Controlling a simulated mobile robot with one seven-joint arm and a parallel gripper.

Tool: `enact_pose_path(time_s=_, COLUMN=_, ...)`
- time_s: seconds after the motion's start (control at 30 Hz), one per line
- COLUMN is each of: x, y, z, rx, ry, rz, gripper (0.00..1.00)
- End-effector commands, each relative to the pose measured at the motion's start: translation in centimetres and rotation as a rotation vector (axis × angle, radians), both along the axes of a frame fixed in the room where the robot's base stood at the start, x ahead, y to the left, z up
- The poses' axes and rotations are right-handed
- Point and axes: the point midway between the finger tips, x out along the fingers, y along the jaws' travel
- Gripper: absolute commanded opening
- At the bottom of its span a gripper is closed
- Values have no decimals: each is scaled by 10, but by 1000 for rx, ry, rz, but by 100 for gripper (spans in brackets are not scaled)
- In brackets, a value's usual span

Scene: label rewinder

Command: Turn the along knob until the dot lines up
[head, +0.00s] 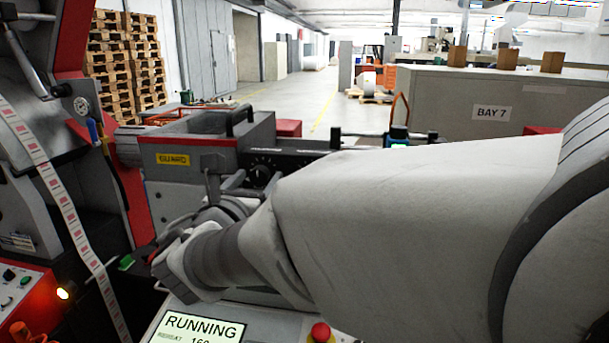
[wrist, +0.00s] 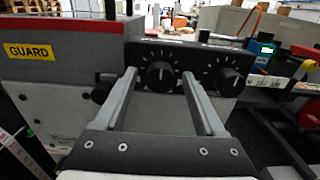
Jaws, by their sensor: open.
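Two round black knobs with pale pointer lines sit side by side on a dark panel in the wrist view: a left knob (wrist: 160,76) and a right knob (wrist: 229,82), each ringed by pale marks. I cannot read which one is the along knob, and I cannot make out a dot. My gripper (wrist: 159,78) is open and empty, its two fingers pointing at the panel with the left knob showing between them. I cannot tell whether the fingertips reach around it. In the head view one knob (head: 259,175) shows just beyond my gripper (head: 225,183); my arm hides the panel to its right.
A grey housing with a yellow GUARD label (head: 173,159) stands left of the knob panel. A display reading RUNNING (head: 198,328) and a red button (head: 321,332) lie below my arm. A printed label web (head: 62,205) runs down at left.

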Motion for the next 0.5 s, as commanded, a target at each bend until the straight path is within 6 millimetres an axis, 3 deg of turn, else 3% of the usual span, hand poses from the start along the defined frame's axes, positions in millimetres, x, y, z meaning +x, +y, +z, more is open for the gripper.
enact_pose_path(time_s=0.37, x=0, y=0, z=0, rx=0, ry=0, rz=1, gripper=72)
enact_pose_path(time_s=0.5, x=0, y=0, z=0, rx=0, ry=0, rz=1, gripper=49)
